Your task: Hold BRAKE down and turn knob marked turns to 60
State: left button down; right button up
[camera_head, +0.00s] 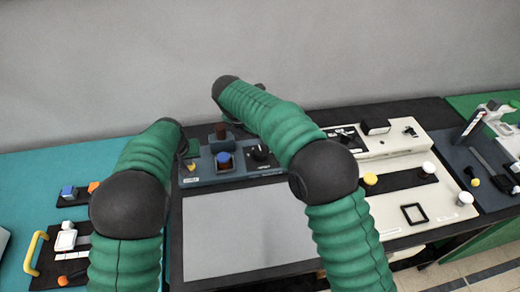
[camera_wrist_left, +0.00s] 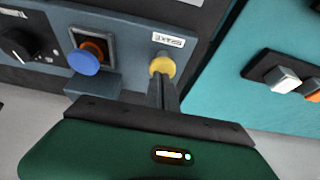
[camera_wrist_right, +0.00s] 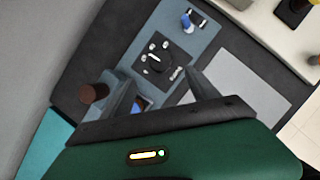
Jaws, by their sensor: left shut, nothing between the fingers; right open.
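The BRAKE button is a yellow round cap (camera_wrist_left: 162,66) on the blue-grey panel, below its white label (camera_wrist_left: 167,40) in the left wrist view. It also shows in the head view (camera_head: 190,166). My left gripper (camera_wrist_left: 161,78) is shut and empty, its tips at the yellow cap. I cannot tell how far the cap is pressed. The turns knob is black with a white pointer line, in the right wrist view (camera_wrist_right: 154,62) and the head view (camera_head: 260,153). My right gripper (camera_wrist_right: 161,78) is open; the knob appears just beyond its fingertips, and contact cannot be judged.
A blue knob on an orange base (camera_wrist_left: 86,57) sits between the yellow cap and the turns knob. A dark red-brown cylinder (camera_wrist_right: 93,93) stands behind the panel. A flat grey plate (camera_head: 245,230) lies in front. Cream panels (camera_head: 420,195) stand to the right.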

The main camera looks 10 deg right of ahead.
aim_at(261, 150)
jog(key=x, duration=1.1)
jog(key=shift+d+f, duration=0.1)
jog(key=shift+f, duration=0.25)
jog(key=shift+c, duration=0.2)
jog(key=c, duration=1.3)
jog(key=shift+w, duration=0.1)
jog(key=shift+w+r+m+g+h, duration=0.1)
jog(key=shift+m+g+h, duration=0.35)
jog(key=shift+m, duration=1.1)
jog(key=shift+w+r+m+g+h, duration=0.1)
jog(key=shift+m+g+h, duration=0.3)
jog(key=shift+m, duration=1.15)
jog(key=shift+f, duration=0.1)
